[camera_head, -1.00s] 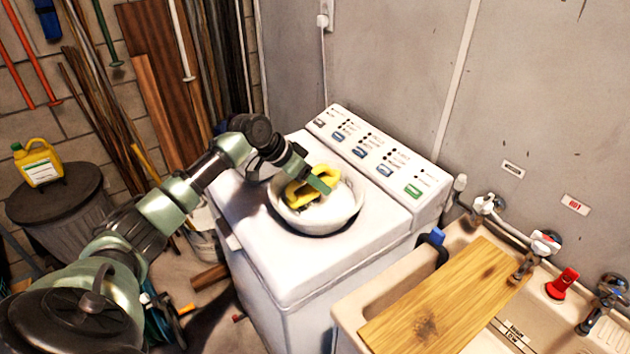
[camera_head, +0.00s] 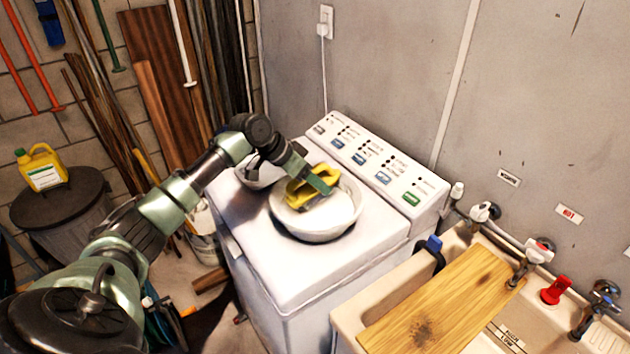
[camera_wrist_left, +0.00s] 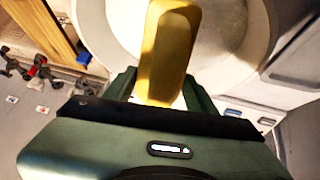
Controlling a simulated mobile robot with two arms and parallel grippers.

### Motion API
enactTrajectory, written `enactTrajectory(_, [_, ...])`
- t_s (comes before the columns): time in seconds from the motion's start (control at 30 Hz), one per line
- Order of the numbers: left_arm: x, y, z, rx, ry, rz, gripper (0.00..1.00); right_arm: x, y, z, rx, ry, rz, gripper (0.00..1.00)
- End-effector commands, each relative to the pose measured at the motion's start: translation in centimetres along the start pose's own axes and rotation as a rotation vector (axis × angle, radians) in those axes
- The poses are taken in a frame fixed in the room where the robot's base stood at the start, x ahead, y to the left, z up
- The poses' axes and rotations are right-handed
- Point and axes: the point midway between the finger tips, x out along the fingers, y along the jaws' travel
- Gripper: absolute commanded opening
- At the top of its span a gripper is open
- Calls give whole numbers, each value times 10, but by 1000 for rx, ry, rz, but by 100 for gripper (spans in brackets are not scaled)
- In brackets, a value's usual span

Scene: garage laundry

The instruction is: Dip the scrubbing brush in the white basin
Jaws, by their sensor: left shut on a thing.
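The scrubbing brush (camera_head: 303,196) is yellow. My left gripper (camera_head: 322,181) is shut on its handle and holds it over the left part of the white basin (camera_head: 331,231). The basin is round, stands on top of the white washing machine and has pale contents. In the left wrist view the brush (camera_wrist_left: 170,50) sticks out between the fingers of the left gripper (camera_wrist_left: 168,90), with the basin (camera_wrist_left: 257,50) beyond it. I cannot tell whether the underside of the brush touches the contents. My right gripper does not show.
Another bowl (camera_head: 262,174) stands behind the basin, partly hidden by my left arm. The control panel (camera_head: 375,160) rises at the machine's back. A wooden board (camera_head: 440,305) lies across the sink (camera_head: 350,305) at the right, near several taps. The machine's front top is clear.

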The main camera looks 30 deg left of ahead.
Motion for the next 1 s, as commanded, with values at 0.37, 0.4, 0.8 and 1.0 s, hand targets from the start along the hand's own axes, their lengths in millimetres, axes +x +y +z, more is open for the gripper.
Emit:
enactTrajectory(0.37, [-34,6,-27,0,1,0,23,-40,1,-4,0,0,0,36])
enactTrajectory(0.4, [-37,7,-29,0,1,0,23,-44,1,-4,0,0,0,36])
enactTrajectory(0.8, [-62,11,-48,0,0,0,23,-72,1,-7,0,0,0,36])
enactTrajectory(1.0, [-60,11,-47,0,1,0,23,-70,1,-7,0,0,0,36])
